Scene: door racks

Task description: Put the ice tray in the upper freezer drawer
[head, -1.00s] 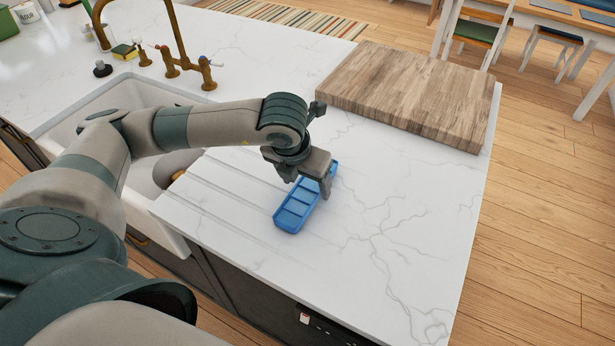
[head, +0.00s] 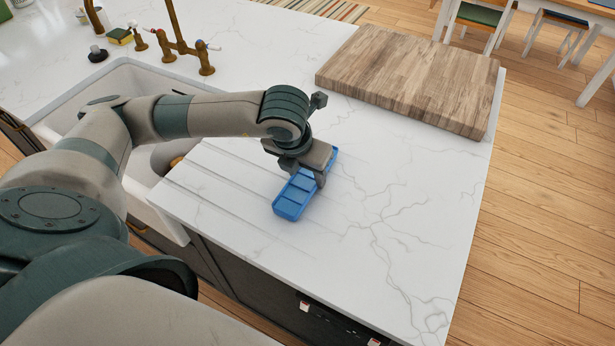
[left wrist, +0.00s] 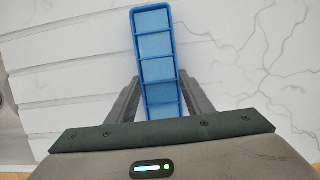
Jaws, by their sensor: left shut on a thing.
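The blue ice tray (head: 292,200) lies on the white marble counter, long and narrow with several compartments in a row. My left gripper (head: 306,178) is over its far half and shut on it, with a finger on either side. In the left wrist view the tray (left wrist: 155,50) runs up from between the two fingers (left wrist: 160,100). Part of the tray is hidden under the gripper in the head view. I cannot tell whether the tray is raised off the counter. My right gripper is not in view. No freezer drawer shows.
A thick wooden board (head: 410,80) lies on the counter behind the tray. A white sink (head: 130,85) with a brass tap (head: 182,45) is at the left. The marble counter (head: 400,250) is clear to the right of the tray.

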